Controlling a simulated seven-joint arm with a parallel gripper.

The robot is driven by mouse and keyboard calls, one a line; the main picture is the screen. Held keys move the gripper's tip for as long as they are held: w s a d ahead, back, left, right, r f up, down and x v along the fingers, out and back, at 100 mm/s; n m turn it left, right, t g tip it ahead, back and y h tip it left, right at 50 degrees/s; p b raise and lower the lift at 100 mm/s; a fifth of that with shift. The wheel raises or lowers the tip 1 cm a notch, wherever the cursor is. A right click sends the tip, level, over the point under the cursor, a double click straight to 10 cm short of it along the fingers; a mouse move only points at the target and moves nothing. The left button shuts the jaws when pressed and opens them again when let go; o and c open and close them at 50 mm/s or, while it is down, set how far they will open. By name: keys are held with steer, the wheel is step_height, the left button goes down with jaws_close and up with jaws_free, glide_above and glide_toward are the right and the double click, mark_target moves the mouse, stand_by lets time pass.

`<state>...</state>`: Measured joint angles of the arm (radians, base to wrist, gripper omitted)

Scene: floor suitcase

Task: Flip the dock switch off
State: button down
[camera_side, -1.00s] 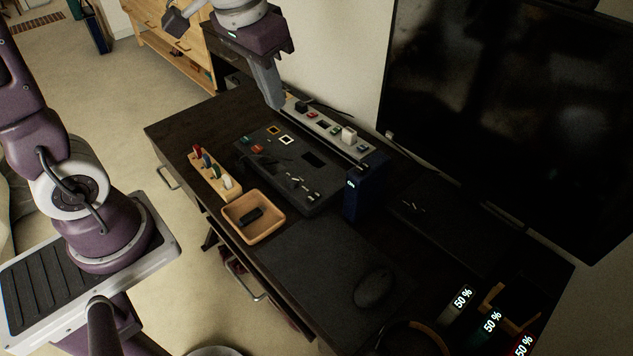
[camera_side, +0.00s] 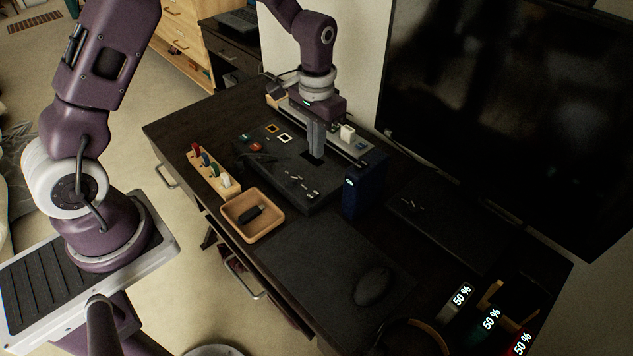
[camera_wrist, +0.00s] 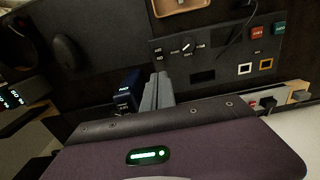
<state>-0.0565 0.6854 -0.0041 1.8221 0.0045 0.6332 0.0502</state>
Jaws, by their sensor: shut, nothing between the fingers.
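A dark control panel (camera_side: 262,167) lies on the desk, with a red button (camera_side: 256,147), coloured square frames and small switches (camera_side: 300,186) near its front right. In the wrist view the panel (camera_wrist: 215,62) shows a pale lever or knob (camera_wrist: 187,45) among small labels, too small to read. I cannot tell which control is the dock switch. My gripper (camera_side: 316,155) is shut and empty, pointing down over the panel's back right part, beside the grey strip. Its fingers (camera_wrist: 160,76) also show in the wrist view, apart from the lever. Contact with the panel cannot be told.
A grey strip (camera_side: 355,152) with a white plug (camera_side: 347,132) runs behind the panel, partly hidden by my arm. A navy box (camera_side: 363,190) stands at the panel's right. A wooden tray (camera_side: 235,208) and a peg block (camera_side: 206,178) stand in front. A monitor (camera_side: 510,110) rises behind.

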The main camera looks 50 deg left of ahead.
mark_target(316, 192)
step_height(316, 192, down, 12)
steer(key=shift+r, duration=0.1)
stand_by(0.4)
steer(key=shift+f, duration=0.25)
steer(key=shift+s, duration=0.15)
steer(key=shift+s+r, duration=0.25)
steer(key=shift+s, duration=0.4)
steer(key=shift+r, duration=0.1)
